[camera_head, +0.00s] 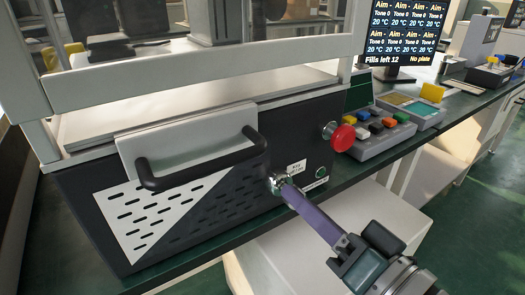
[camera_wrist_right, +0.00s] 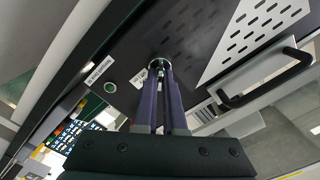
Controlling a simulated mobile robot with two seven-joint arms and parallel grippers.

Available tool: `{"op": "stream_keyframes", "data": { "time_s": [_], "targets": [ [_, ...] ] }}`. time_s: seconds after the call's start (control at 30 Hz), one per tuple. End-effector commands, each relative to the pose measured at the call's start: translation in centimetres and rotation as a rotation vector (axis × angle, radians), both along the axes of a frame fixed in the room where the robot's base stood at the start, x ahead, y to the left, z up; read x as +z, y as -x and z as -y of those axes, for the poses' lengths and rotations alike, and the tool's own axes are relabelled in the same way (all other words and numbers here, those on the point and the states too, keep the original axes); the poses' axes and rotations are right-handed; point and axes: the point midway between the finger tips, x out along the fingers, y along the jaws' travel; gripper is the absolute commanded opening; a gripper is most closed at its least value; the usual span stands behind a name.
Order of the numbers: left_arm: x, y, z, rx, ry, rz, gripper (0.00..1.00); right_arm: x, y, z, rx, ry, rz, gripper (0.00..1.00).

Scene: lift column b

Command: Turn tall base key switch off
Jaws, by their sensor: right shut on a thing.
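The tall base (camera_head: 85,195) is a dark box with a perforated black-and-white front panel. Its key switch (camera_head: 277,181) is a small round metal fitting low on the front, below a white label. My right gripper (camera_head: 285,187) reaches in from the lower right, with its long purple fingers shut on the key switch. In the right wrist view, the fingertips (camera_wrist_right: 160,72) close at the metal ring of the key switch (camera_wrist_right: 159,63). The key itself is mostly hidden between the fingers, so its turn angle cannot be told. My left gripper is not in view.
A red mushroom button (camera_head: 342,137) and a small green button (camera_head: 321,172) are right of the switch. A black handle (camera_head: 200,172) sticks out to its left. A keypad with coloured buttons (camera_head: 380,130) and a monitor (camera_head: 408,35) stand on the green bench further right.

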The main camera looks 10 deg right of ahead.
Motion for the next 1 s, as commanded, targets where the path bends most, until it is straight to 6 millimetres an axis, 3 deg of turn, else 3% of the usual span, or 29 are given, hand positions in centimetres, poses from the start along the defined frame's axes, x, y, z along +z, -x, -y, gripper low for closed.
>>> {"op": "stream_keyframes", "data": {
  "time_s": [0.6,1.0],
  "targets": [
    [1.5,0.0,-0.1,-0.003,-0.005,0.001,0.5,0.2,0.0,-0.1,-0.001,0.527,0.193,0.0],
    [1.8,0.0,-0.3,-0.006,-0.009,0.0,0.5,0.1,0.0,-0.1,-0.002,0.725,0.266,0.0]
  ]
}}
